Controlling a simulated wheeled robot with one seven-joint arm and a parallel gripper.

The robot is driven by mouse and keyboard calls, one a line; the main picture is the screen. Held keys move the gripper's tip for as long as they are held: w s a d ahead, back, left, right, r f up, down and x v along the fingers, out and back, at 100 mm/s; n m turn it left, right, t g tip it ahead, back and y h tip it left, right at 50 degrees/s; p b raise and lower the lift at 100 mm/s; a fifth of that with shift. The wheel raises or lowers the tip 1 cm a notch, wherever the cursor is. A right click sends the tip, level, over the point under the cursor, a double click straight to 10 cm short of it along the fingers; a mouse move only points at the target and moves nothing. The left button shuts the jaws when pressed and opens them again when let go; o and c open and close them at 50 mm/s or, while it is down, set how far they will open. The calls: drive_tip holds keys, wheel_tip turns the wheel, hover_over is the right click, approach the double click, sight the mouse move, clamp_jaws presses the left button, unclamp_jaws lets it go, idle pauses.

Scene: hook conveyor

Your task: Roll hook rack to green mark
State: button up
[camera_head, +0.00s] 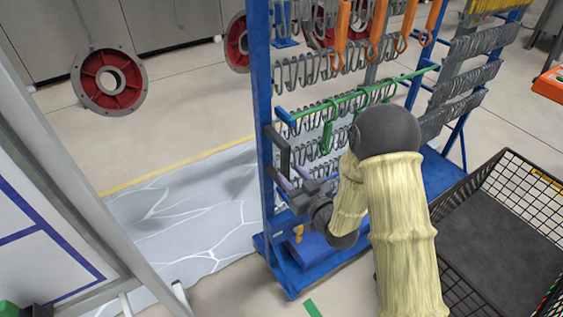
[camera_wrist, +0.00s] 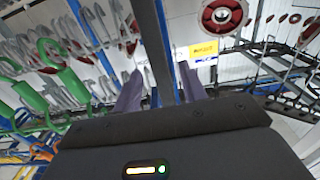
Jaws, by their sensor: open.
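The hook rack (camera_head: 262,110) is a blue frame with rows of grey hooks, green hooks and orange-handled hooks. A dark handle (camera_head: 284,152) is on its left upright. In the wrist view, a dark bar (camera_wrist: 152,45), apparently the handle, runs between the open fingers of my gripper (camera_wrist: 160,82). Whether they touch it is unclear. My arm hides part of the rack.
A black wire basket (camera_head: 540,185) stands close to the rack's right. A pale sheet (camera_head: 185,215) with a yellow edge covers the floor to the left. Red round parts (camera_head: 108,80) hang behind. A grey frame (camera_head: 75,180) stands at the left.

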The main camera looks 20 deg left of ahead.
sight(281, 164)
drive_tip(key=x, duration=0.6)
drive_tip(key=shift+p, duration=0.4)
clamp_jaws()
